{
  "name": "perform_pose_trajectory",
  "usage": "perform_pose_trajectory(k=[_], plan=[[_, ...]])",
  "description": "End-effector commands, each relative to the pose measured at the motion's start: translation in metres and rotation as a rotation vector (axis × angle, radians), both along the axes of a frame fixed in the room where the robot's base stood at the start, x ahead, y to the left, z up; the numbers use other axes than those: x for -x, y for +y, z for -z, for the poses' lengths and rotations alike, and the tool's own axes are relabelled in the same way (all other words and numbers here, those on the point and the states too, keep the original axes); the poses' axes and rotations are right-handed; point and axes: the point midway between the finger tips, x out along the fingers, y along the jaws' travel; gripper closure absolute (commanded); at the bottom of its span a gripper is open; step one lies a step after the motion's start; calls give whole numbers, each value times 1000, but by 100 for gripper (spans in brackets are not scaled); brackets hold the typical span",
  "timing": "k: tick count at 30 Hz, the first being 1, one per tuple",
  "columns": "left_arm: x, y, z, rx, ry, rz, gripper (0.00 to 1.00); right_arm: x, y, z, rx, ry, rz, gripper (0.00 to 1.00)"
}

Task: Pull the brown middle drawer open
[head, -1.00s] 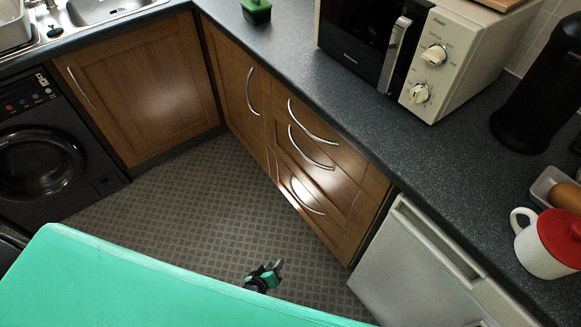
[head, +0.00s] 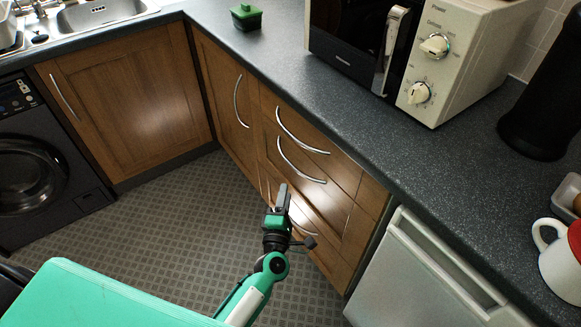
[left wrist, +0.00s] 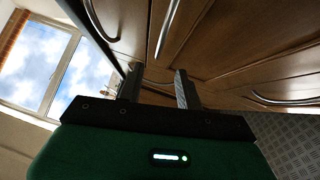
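The brown middle drawer (head: 309,164) is in the wooden cabinet under the counter and looks shut. Its curved silver handle (head: 292,167) sits between the top drawer's handle (head: 298,138) and the bottom drawer's, which my gripper partly hides. My left gripper (head: 283,193) is in front of the drawers, just below the middle handle in the head view. In the left wrist view its two fingers (left wrist: 157,86) are spread, with nothing between them. The middle handle (left wrist: 169,32) lies ahead of them, apparently apart. My right gripper is not in view.
The bottom drawer's handle (left wrist: 285,99) shows at right in the left wrist view. A pale appliance (head: 425,275) stands right of the drawers. The counter (head: 370,130) overhangs above, with a microwave (head: 440,60) on it. The tiled floor (head: 180,215) is clear.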

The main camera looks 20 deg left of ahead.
Motion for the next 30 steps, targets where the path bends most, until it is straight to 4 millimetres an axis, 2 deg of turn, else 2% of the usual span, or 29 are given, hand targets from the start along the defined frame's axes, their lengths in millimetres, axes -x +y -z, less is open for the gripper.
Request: perform_pose_trajectory(k=[1,9,15,21,30], plan=[[-11,1,-3,0,-2,1,64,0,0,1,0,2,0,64],[-61,8,-9,-3,-1,1,64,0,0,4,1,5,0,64],[-88,12,-12,-3,-1,0,64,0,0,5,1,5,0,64],[-101,14,-14,-3,1,1,64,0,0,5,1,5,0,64],[-103,14,-14,-3,2,1,64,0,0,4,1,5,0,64]])
